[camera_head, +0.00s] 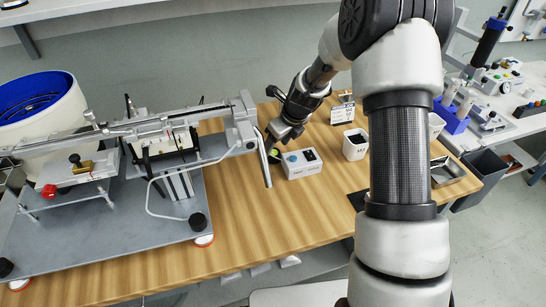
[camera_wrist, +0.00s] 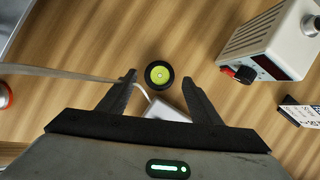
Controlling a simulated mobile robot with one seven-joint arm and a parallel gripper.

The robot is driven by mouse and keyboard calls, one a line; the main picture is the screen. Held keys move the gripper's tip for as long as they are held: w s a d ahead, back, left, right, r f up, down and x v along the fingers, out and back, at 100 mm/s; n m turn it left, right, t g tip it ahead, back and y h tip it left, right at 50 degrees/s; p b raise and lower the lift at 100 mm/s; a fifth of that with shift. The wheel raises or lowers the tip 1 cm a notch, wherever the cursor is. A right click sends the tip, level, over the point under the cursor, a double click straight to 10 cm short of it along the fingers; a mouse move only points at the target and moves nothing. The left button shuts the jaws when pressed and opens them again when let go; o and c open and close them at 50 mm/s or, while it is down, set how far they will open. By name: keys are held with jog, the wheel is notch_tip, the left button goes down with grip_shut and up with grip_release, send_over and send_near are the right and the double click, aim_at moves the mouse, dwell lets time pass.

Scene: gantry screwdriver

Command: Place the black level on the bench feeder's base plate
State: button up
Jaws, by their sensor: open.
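The black level is a small round black disc with a yellow-green centre (camera_wrist: 159,74), lying on the wooden bench in the wrist view. In the head view it shows as a small yellow-green spot (camera_head: 274,153) under my gripper. My gripper (camera_head: 277,139) points down at it. In the wrist view my gripper (camera_wrist: 159,79) is open, with one fingertip on each side of the level and gaps between.
A white control box (camera_head: 302,162) stands just right of my gripper; a white cup (camera_head: 355,145) stands farther right. The feeder's bent metal tube and end bracket (camera_head: 245,125) rise close left of my gripper. In the wrist view a beige box (camera_wrist: 262,45) stands at right. The front bench is clear.

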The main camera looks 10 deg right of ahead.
aim_at(273, 152)
jog(key=x, duration=0.3)
jog(key=shift+f, duration=0.1)
jog(key=c, duration=1.2)
